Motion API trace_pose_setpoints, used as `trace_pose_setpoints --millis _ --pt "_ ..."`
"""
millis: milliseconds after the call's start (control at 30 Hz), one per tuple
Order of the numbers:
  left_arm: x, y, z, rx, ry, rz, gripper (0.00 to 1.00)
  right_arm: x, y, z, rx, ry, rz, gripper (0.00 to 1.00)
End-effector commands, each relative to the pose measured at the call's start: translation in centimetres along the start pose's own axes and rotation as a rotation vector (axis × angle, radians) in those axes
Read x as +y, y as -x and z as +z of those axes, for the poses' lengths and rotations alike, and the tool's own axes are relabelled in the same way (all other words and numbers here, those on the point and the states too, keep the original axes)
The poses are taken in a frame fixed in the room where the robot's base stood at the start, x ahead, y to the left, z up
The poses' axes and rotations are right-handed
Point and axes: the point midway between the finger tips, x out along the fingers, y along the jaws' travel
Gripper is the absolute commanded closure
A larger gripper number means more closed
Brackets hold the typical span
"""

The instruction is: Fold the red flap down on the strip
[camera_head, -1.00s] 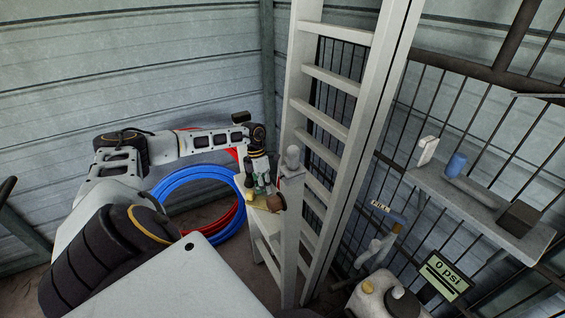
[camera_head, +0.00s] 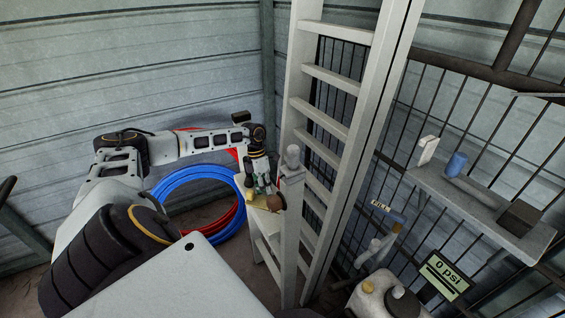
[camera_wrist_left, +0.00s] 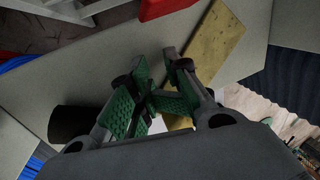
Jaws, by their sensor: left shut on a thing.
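My left gripper (camera_head: 262,188) is low over a small pale table (camera_head: 258,222) beside the ladder. In the left wrist view, its green-padded fingers (camera_wrist_left: 152,98) are closed around a small dark thing that the pads mostly hide. A speckled yellow strip (camera_wrist_left: 218,42) lies on the grey surface and runs under the right finger. A red piece (camera_wrist_left: 165,8), perhaps the flap, is cut off by the top edge, apart from the fingertips. I cannot tell how it is joined to the strip. My right gripper is not in view.
A black cylinder (camera_wrist_left: 72,122) is left of the fingers in the wrist view. A tall white ladder (camera_head: 340,125) stands close right of the gripper. A coiled blue hose (camera_head: 172,182) lies left of the table. A shelf (camera_head: 475,205) with small items is at right.

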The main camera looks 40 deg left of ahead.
Motion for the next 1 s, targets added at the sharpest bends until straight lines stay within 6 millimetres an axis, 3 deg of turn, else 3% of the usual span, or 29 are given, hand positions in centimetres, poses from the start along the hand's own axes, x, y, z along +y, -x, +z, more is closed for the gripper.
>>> trace_pose_setpoints --millis 600,1000 --pt "-0.7 2.2 -0.3 0.001 0.001 -0.001 1.0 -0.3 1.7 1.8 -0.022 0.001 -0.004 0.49" --pt "-0.8 2.7 -0.2 0.0 0.0 0.0 1.0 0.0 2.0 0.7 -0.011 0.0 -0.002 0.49"
